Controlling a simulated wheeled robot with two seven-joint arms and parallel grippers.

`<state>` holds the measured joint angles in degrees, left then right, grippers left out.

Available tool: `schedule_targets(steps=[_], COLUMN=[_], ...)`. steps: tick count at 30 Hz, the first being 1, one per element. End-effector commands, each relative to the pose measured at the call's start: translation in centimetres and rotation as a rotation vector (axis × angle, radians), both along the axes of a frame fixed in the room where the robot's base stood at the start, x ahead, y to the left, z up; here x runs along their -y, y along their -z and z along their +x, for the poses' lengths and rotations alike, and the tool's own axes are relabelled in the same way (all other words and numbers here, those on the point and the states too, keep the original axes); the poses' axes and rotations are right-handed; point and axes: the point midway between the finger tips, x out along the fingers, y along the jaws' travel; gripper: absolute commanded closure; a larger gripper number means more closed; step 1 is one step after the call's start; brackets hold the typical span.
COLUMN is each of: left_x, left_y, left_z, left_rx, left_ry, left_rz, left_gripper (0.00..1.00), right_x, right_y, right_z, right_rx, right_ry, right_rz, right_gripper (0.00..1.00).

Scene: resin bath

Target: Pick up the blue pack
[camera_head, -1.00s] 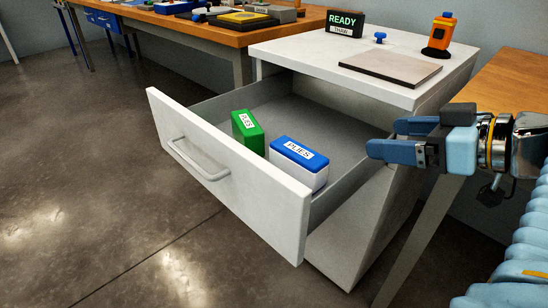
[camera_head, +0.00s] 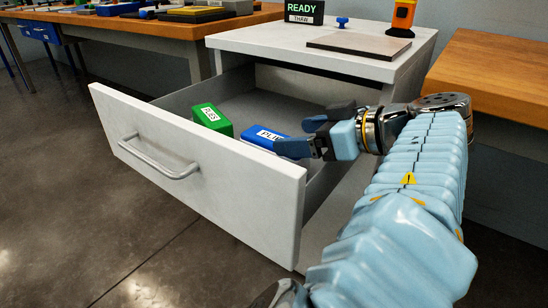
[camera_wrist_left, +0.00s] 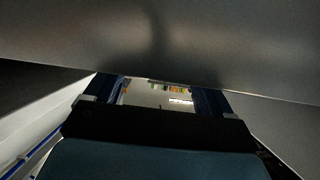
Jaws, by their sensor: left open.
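The blue pack (camera_head: 258,135), a block with a blue top and a white label, lies in the open white drawer (camera_head: 200,165). My left gripper (camera_head: 308,135) is at the drawer's right side. Its jaws are apart and empty. In the head view the near finger overlaps the right end of the blue pack and hides part of it; I cannot tell whether they touch. In the left wrist view the two dark blue fingers (camera_wrist_left: 160,92) stand apart with a gap between them. I cannot make out the pack there. My right gripper is not in view.
A green pack (camera_head: 212,119) lies left of the blue one in the drawer. The cabinet top (camera_head: 260,38) above holds a flat plate (camera_head: 358,46), a READY sign (camera_head: 304,11) and an orange device (camera_head: 401,18). Wooden benches stand left and right.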

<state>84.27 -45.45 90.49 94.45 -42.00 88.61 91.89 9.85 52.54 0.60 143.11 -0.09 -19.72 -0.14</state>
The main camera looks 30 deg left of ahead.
Motion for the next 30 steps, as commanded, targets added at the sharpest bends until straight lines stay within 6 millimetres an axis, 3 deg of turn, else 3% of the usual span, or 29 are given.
schedule_targets(steps=[12,20,30], left_x=[-4.8,-5.2,-5.2], left_y=[2.0,2.1,2.1], left_z=[0.4,0.5,0.5], left_rx=[-0.001,0.001,0.002], left_ry=[0.001,0.002,0.001], left_rz=[-0.001,0.001,0.001], left_gripper=[0.17,0.17,0.66], right_x=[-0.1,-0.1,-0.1], right_y=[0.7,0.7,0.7], right_z=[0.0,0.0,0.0], right_rx=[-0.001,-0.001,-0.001], right_ry=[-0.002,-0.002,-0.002], right_rz=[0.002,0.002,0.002], right_gripper=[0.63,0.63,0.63])
